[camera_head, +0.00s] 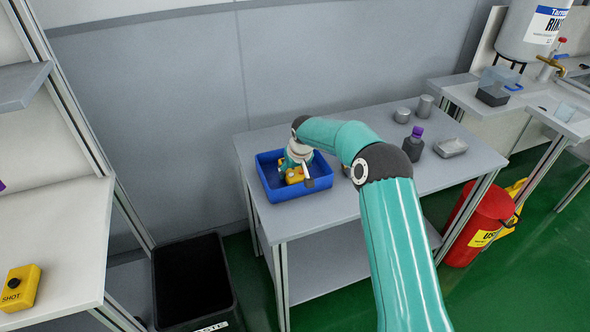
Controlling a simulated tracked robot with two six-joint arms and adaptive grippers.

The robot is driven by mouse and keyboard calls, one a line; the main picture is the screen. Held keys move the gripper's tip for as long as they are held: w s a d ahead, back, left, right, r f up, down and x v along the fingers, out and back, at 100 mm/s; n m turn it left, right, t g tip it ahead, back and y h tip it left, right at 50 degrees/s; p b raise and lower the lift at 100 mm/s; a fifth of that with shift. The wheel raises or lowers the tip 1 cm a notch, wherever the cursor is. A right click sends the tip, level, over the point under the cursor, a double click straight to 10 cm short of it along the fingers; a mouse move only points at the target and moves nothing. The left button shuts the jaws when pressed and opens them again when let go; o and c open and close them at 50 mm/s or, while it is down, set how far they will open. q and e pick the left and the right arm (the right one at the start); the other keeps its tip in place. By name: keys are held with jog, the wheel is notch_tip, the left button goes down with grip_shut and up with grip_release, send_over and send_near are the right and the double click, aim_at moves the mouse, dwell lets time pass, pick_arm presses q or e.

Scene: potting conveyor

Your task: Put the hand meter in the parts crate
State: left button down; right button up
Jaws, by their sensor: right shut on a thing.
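The parts crate is a blue open box (284,195) on the grey table. My right arm comes in from the lower right and bends down over it. My right gripper (301,178) points down inside the crate's outline, partly hidden by its own wrist. It is shut on a small yellow thing, which I take to be the hand meter (292,176). The meter is partly covered by the gripper. I cannot tell whether it touches the crate floor. My left gripper is not in view.
The grey table (330,215) also holds a dark bottle with a purple cap (413,144), a metal tray (450,148) and two grey cans (403,115). A black bin (165,285) stands below left. A yellow box (20,288) is on the left bench.

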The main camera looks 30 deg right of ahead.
jog(key=o, duration=1.3)
jog(key=shift+r, duration=0.1)
jog(key=shift+s+r, duration=0.1)
jog(key=shift+r, duration=0.05)
jog(key=b+v, duration=0.1)
jog(key=v, duration=1)
jog(key=shift+s+a+r, duration=0.1)
jog(key=shift+s+r, duration=0.1)
jog(key=shift+r, duration=0.05)
